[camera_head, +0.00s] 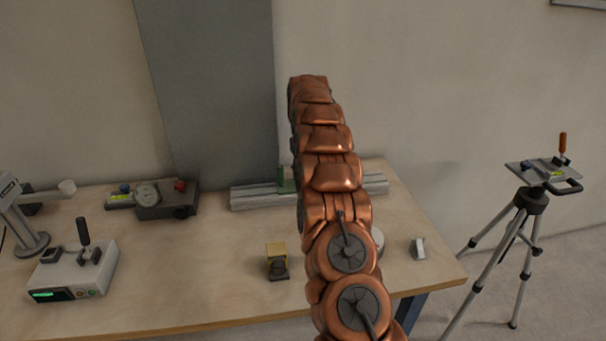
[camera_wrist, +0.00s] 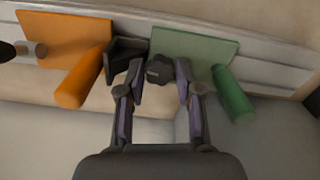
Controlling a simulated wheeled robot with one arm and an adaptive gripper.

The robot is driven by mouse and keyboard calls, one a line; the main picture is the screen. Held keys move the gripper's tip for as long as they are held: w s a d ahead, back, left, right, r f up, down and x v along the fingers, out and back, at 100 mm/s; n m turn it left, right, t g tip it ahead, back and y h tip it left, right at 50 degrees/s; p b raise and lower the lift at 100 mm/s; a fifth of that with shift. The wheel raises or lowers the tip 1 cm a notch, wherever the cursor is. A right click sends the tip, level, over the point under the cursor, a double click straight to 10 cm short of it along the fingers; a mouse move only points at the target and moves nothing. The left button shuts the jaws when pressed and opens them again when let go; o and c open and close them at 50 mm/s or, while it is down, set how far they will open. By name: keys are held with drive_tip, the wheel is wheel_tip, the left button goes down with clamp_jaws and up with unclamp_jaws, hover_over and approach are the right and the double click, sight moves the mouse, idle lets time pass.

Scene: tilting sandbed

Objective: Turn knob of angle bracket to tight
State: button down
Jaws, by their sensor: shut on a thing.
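In the wrist view, a black lobed knob (camera_wrist: 159,70) sits between the two fingertips of my gripper (camera_wrist: 160,77), which is shut on it. A dark angled piece (camera_wrist: 124,56), perhaps part of the angle bracket, is just left of the left finger. A green plate (camera_wrist: 195,52) with a green cylinder (camera_wrist: 232,95) is on the right. An orange plate (camera_wrist: 62,38) with an orange cylinder (camera_wrist: 80,78) is on the left. Both plates are at a silver rail (camera_wrist: 265,70). In the head view my arm hides the gripper, the knob and the middle of the rail (camera_head: 250,197).
The wooden table (camera_head: 215,265) holds a control box with a black lever (camera_head: 75,275), a dial-gauge device (camera_head: 155,198), a yellow-and-black item (camera_head: 277,262) and a small grey block (camera_head: 418,248). A tripod (camera_head: 530,200) stands right of the table. A grey panel (camera_head: 212,90) rises behind.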

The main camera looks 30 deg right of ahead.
drive_tip(key=shift+r, duration=0.1)
drive_tip(key=c, duration=0.8)
unclamp_jaws()
